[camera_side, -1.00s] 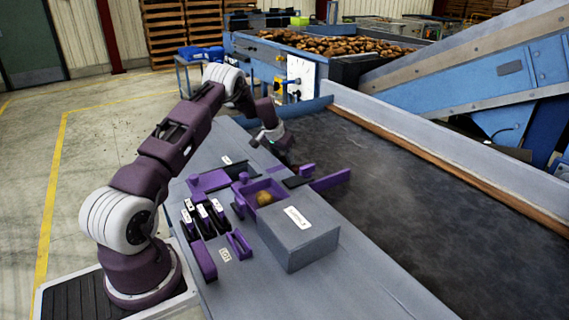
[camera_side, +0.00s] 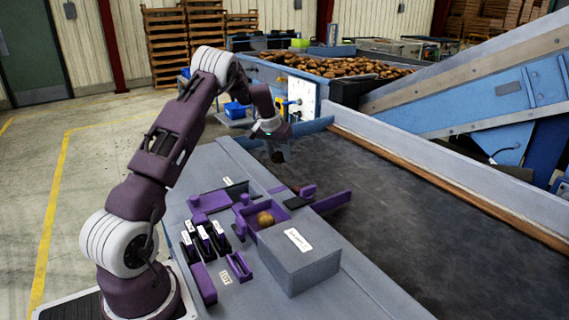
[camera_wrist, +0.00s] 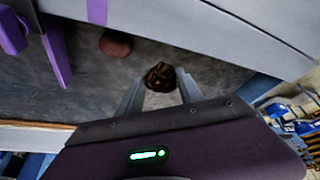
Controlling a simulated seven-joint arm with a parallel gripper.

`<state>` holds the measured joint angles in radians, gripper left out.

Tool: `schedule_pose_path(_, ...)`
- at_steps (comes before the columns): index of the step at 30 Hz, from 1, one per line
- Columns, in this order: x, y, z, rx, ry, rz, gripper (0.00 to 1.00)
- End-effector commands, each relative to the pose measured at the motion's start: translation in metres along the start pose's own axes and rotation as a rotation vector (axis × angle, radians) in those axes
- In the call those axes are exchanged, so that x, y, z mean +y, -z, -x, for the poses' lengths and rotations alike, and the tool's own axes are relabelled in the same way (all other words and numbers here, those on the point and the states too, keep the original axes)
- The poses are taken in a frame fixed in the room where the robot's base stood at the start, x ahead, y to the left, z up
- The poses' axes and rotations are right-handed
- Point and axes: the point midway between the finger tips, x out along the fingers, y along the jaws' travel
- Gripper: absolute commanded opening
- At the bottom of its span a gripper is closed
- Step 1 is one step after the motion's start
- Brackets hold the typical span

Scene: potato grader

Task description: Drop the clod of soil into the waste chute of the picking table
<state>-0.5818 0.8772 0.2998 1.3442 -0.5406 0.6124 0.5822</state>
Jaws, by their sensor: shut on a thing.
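The clod of soil (camera_wrist: 160,77) is a dark brown, rough lump between my fingertips in the wrist view. My gripper (camera_wrist: 161,88) is shut on it and holds it above the dark belt (camera_wrist: 75,85). In the side view my gripper (camera_side: 278,154) points down over the belt's near edge, beyond the purple fittings; the clod is only a dark spot there. A purple frame with a dark slot (camera_side: 232,181) lies on the grey table (camera_side: 350,292). I cannot tell whether this is the waste chute.
Several dark labelled holders (camera_side: 204,241) stand to the left. A purple bar (camera_side: 332,201) reaches over the belt. A reddish potato (camera_wrist: 116,43) lies on the belt.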

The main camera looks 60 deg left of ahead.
Motion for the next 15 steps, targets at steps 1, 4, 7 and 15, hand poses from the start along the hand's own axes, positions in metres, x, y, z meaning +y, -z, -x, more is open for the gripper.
schedule_pose_path(1, -0.003, -0.013, 0.014, -0.001, 0.025, 0.061, 0.02)
schedule_pose_path(4, -0.014, -0.045, 0.044, 0.003, 0.092, 0.223, 0.02)
schedule_pose_path(7, -0.024, -0.083, 0.073, 0.004, 0.157, 0.38, 0.02)
schedule_pose_path(15, -0.033, -0.14, 0.101, 0.002, 0.242, 0.583, 0.02)
